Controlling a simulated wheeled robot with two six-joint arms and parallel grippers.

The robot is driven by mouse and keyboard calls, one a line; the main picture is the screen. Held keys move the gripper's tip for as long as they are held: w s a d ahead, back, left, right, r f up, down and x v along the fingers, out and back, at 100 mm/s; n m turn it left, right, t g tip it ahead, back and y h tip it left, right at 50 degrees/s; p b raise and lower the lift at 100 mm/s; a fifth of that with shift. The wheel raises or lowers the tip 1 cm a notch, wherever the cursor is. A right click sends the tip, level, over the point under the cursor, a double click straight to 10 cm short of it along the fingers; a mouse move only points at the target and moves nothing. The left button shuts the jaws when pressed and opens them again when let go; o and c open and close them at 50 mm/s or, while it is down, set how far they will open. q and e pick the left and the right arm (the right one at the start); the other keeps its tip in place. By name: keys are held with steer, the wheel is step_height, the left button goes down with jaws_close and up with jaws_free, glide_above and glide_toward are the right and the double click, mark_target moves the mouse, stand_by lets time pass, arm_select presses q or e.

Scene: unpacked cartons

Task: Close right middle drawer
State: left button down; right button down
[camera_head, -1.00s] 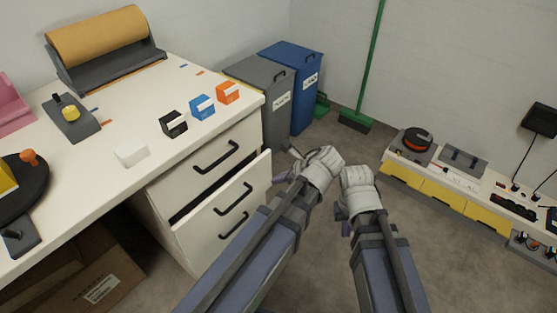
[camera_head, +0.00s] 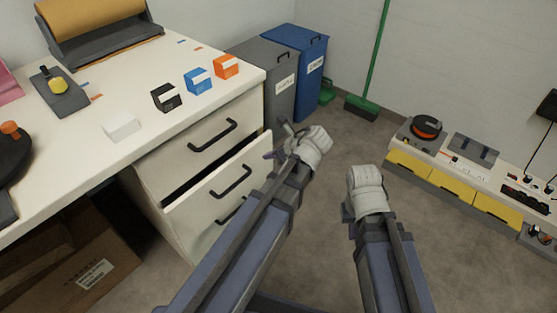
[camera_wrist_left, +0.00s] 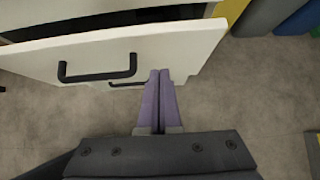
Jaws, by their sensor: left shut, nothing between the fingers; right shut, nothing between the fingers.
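The right middle drawer (camera_head: 207,205) is the white drawer under the desk top, and it stands pulled out with a dark gap above its front. Its black bar handle (camera_head: 231,182) shows, and the drawer front also fills the upper part of the left wrist view (camera_wrist_left: 120,48). My left gripper (camera_head: 281,142) is just right of the drawer front's right end. In the left wrist view its fingers (camera_wrist_left: 159,80) are shut and empty, close to the front's lower edge; I cannot tell if they touch. My right gripper (camera_head: 349,205) is to the right, apart from the drawer, shut.
The top drawer (camera_head: 185,150) is shut above. Grey bin (camera_head: 281,98) and blue bin (camera_head: 314,87) stand behind the desk. A cardboard box (camera_head: 110,255) lies under the desk. A low white unit with yellow drawers (camera_head: 452,190) is at right. Floor between is clear.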

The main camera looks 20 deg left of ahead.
mark_target(250, 145)
arm_select(q)
steer(key=shift+w+a+f, duration=0.15)
steer(key=shift+w+a, duration=0.15)
steer(key=shift+a, duration=0.45)
steer(key=shift+w+a+f, duration=0.15)
steer(key=shift+w+a, duration=0.2)
steer(key=shift+a, duration=0.45)
steer(key=shift+w+a+f, duration=0.15)
steer(key=shift+w+a, duration=0.15)
steer(key=shift+a, duration=0.45)
arm_select(e)
steer(key=shift+f, duration=0.45)
arm_select(q)
steer(key=a, duration=0.1)
steer(key=w+a, duration=0.1)
steer(key=a, duration=0.2)
steer(key=shift+w, duration=0.4)
steer(key=shift+a+r, duration=0.1)
steer(key=shift+a, duration=0.15)
